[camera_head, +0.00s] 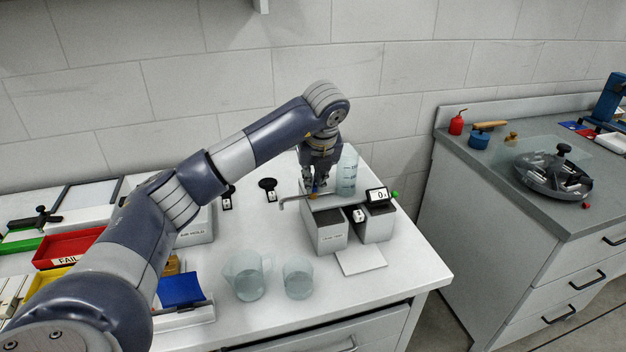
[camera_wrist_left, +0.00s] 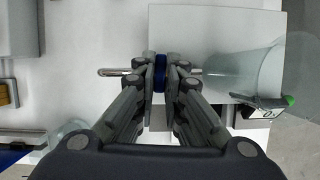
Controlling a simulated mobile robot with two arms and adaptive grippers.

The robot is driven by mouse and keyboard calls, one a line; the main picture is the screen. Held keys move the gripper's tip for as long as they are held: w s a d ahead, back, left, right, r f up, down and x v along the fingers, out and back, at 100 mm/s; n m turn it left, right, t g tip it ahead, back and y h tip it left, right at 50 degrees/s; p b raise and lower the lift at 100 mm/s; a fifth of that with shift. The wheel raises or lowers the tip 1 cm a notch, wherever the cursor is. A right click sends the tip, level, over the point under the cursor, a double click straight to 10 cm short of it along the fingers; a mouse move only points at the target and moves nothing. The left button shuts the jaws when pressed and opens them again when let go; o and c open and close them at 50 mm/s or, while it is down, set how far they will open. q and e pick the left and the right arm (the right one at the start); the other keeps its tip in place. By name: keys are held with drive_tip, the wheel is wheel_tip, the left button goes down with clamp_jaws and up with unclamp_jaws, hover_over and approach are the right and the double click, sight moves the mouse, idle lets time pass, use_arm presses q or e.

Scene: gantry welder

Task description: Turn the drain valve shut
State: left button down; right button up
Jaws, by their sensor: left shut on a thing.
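My left gripper (camera_head: 315,188) reaches down over the apparatus at the back right of the white bench. In the left wrist view, the left gripper (camera_wrist_left: 167,85) is shut on a small blue valve handle (camera_wrist_left: 160,72), which shows between its fingers. A thin metal spout (camera_wrist_left: 114,72) sticks out to the left of the handle. In the head view the spout (camera_head: 289,200) bends down at its left end, near a grey box (camera_head: 331,238). The fingers hide much of the valve, so its turn angle cannot be told. My right gripper is not in view.
A clear graduated vessel (camera_head: 347,172) stands right behind the gripper, close to it. A small display (camera_head: 378,195) reads 0. A beaker (camera_head: 298,278) and a jug (camera_head: 246,276) stand at the front. A red FAIL tray (camera_head: 68,248) lies left.

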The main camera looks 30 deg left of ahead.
use_arm(q)
drive_tip(key=shift+w+r+n, duration=0.1)
drive_tip(key=shift+n, duration=0.4)
drive_tip(key=c, duration=1.7)
unclamp_jaws()
drive_tip(key=v, duration=1.2)
drive_tip(key=shift+d, duration=0.15)
